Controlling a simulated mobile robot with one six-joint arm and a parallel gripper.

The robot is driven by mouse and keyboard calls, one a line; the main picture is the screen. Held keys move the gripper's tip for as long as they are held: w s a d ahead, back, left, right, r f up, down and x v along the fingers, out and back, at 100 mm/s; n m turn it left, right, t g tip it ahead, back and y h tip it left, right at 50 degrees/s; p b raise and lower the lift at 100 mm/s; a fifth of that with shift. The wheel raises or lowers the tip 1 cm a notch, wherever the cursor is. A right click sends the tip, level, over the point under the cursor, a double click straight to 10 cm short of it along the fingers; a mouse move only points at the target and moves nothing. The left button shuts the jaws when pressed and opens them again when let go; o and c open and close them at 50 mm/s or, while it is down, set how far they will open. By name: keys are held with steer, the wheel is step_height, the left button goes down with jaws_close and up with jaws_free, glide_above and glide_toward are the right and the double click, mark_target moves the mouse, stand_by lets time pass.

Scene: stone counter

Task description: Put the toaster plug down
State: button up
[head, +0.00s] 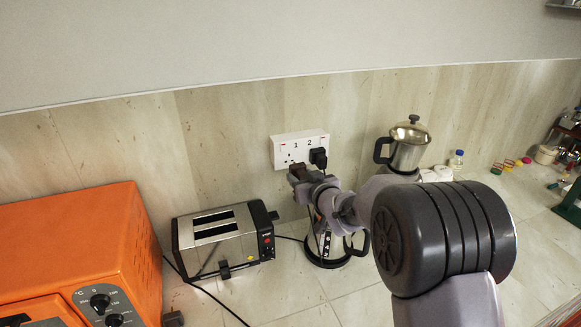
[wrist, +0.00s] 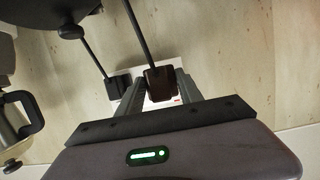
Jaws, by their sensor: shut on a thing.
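A dark brown plug (wrist: 161,84) with a black cord is between my gripper's two fingers in the wrist view. My gripper (wrist: 159,90) is shut on it, just in front of the white wall socket (wrist: 151,70). In the head view my gripper (head: 299,174) is just below the left half of the double socket (head: 284,145). The holes of socket 1 show uncovered. The steel and black toaster (head: 222,241) stands on the counter below, to the left. A cord leaves its right side and passes behind my arm, so its far end cannot be traced.
A black plug (head: 318,157) sits in socket 2, close beside my gripper. An orange oven (head: 75,255) stands at the left. Tiled counter (head: 280,290) is free in front of the toaster.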

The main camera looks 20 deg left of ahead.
steer(key=shift+s+d, duration=0.25)
steer(key=shift+s, duration=0.1)
steer(key=s+d+f+m+t+h+b, duration=0.1)
steer(key=s+d+f+m+h+b, duration=0.1)
steer(key=d, duration=0.8)
steer(key=s+d+f+m+t+h+b, duration=0.1)
steer(key=s+d+f+m+h+b, duration=0.2)
steer(key=d, duration=0.8)
steer(key=s+d+f+m+t+h+b, duration=0.1)
steer(key=s+d+f+h+b, duration=0.3)
steer(key=d, duration=0.6)
steer(key=shift+s+d+m, duration=0.4)
steer(key=shift+s+m, duration=0.3)
steer(key=shift+s, duration=0.15)
